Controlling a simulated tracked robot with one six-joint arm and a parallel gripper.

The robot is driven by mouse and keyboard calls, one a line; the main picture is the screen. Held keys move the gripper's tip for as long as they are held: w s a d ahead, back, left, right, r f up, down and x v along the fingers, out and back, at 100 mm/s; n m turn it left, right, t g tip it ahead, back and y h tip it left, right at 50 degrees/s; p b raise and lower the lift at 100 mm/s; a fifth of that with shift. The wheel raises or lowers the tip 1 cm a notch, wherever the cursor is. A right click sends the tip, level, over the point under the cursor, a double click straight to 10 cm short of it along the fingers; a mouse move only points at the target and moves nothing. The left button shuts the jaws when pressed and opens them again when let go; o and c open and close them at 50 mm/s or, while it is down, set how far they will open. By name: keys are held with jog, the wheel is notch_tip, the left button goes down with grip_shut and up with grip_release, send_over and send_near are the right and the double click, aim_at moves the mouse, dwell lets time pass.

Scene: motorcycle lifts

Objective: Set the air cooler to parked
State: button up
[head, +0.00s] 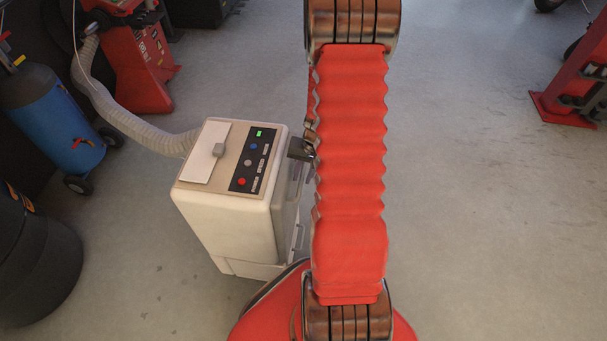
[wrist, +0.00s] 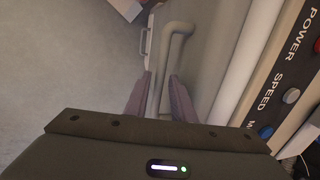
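The air cooler (head: 225,225) is a beige box left of my arm in the head view. Its top has a dark panel with a red power button (head: 241,182), a grey speed button (head: 248,163), a blue mode button (head: 254,146) and a lit green display (head: 259,133). In the wrist view my gripper (wrist: 158,85) is open beside the cooler's side wall. A bar handle (wrist: 174,55) on that wall runs down between the fingers; contact cannot be told. My arm hides most of the gripper in the head view.
A ribbed hose (head: 125,118) runs from the cooler's back to the upper left. A blue cylinder on a cart (head: 55,115), a dark barrel (head: 35,255) and a red machine (head: 140,60) stand at left. A red post base (head: 565,108) is far right. Floor right of my arm is clear.

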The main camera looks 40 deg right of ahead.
grip_shut()
jog(key=shift+w, duration=0.2)
dwell(0.4)
